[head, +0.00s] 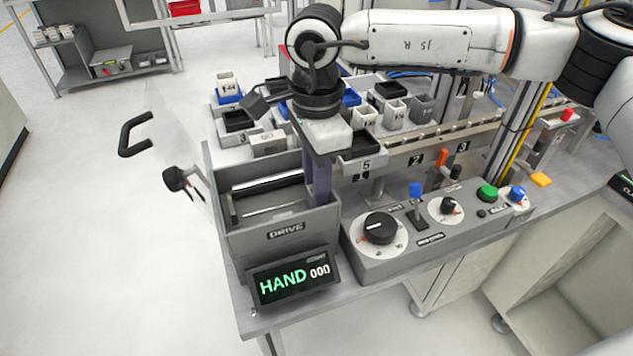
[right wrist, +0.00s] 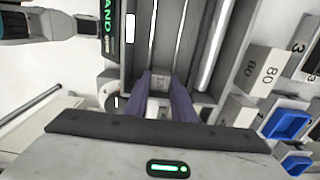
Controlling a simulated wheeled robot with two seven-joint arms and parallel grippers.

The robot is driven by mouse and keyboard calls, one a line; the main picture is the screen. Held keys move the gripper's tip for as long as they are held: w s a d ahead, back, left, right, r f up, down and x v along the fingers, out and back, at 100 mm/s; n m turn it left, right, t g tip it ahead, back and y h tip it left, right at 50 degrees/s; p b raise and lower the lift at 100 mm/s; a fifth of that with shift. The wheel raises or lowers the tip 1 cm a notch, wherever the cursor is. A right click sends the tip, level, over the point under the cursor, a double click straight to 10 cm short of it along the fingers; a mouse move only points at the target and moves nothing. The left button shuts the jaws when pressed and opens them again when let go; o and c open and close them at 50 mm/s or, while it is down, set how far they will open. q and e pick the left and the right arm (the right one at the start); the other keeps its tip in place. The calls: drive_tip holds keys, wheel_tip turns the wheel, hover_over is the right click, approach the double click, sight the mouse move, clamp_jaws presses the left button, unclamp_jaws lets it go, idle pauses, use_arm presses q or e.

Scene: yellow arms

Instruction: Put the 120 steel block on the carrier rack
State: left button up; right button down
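My right gripper (head: 318,200) reaches straight down into the grey open box marked DRIVE (head: 290,221). In the right wrist view, its purple fingers (right wrist: 163,85) stand either side of a small grey block (right wrist: 160,80), which fills the gap between the tips. The block's label starts with "12"; the rest is too small to read. In the head view the block is hidden by the fingers and box wall. Numbered trays and a long rail (head: 430,147) stand behind the box; I cannot tell which part is the carrier rack. My left gripper is not in view.
A block marked 80 (head: 268,143) lies just behind the box. A display reading HAND 000 (head: 293,278) and a knob panel (head: 440,228) stand in front and to the right. A clear guard with a black handle (head: 134,135) stands to the left.

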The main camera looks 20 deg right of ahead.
drive_tip(key=shift+r+p, duration=0.75)
drive_tip(key=shift+r, duration=0.65)
drive_tip(key=shift+r+p, duration=0.45)
drive_tip(key=shift+r, duration=1.95)
